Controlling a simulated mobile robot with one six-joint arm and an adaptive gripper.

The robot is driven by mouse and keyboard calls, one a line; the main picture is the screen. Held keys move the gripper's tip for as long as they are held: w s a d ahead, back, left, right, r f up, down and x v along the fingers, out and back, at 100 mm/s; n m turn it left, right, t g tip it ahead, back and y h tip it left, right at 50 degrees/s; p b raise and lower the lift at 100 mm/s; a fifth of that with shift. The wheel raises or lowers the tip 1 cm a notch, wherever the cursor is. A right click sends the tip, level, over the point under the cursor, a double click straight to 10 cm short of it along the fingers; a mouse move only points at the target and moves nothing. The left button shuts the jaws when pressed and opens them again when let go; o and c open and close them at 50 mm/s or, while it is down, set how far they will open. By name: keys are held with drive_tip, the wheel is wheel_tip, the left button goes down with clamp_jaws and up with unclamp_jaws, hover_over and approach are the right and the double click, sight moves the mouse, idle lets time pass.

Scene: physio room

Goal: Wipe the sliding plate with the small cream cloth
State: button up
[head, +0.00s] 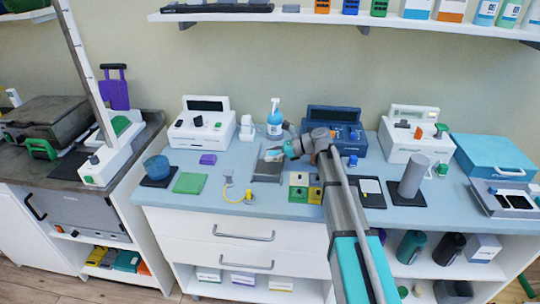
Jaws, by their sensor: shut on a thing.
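A grey plate (267,171), which looks like the sliding plate, lies on the blue counter a little left of my arm. A small cream cloth (271,156) is at the plate's upper part. My gripper (281,153) is at the cloth, over the plate's upper right, and is shut on it. The fingertips are small in this view. I cannot tell whether the cloth touches the plate or is slightly above it.
Behind stand a blue spray bottle (274,122), a white device (199,125) and a dark blue device (335,126). A green mat (189,183) and a yellow-and-white cable item (240,195) lie left. A grey cylinder (414,176) stands farther right.

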drive_tip(key=shift+r+p, duration=1.9)
drive_tip(key=shift+r, duration=0.25)
